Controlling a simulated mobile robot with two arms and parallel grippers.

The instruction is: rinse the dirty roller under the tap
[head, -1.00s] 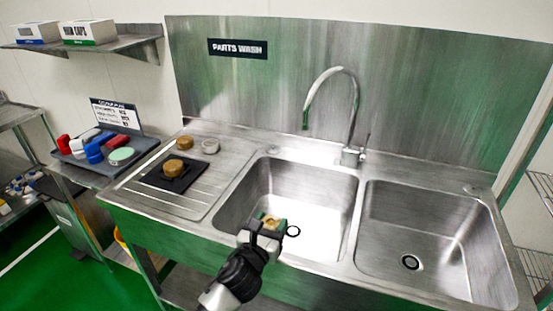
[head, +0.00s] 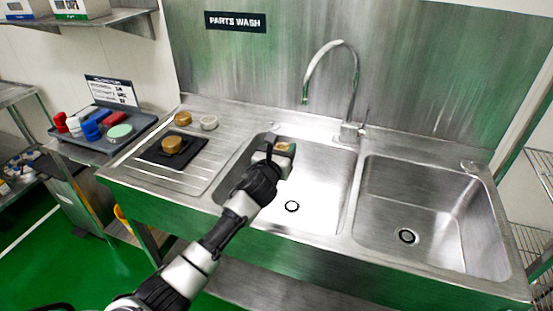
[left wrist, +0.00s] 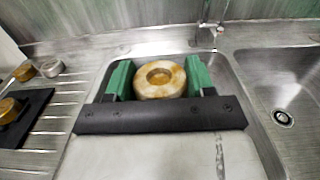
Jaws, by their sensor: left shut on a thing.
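My left gripper (head: 277,151) is over the left basin of the sink, toward its back. In the left wrist view its green fingers (left wrist: 159,80) are shut on a round roller (left wrist: 160,79) with a hole in its middle. The roller has a brown, patchy, dirty-looking face and a paler side; it shows only partly in the head view (head: 283,146). The tap (head: 350,85) rises behind the basins, its spout end to the right of the gripper and higher in the picture. I cannot make out any water stream. My right gripper is not in view.
The left basin (head: 320,185) and right basin (head: 430,215) are empty, each with a drain. On the drainboard (head: 205,175) are a black mat (head: 150,153) with a brown roller (head: 172,145), another brown roller (head: 183,118) and a grey ring (head: 208,122). A tray of coloured parts (head: 70,145) stands left.

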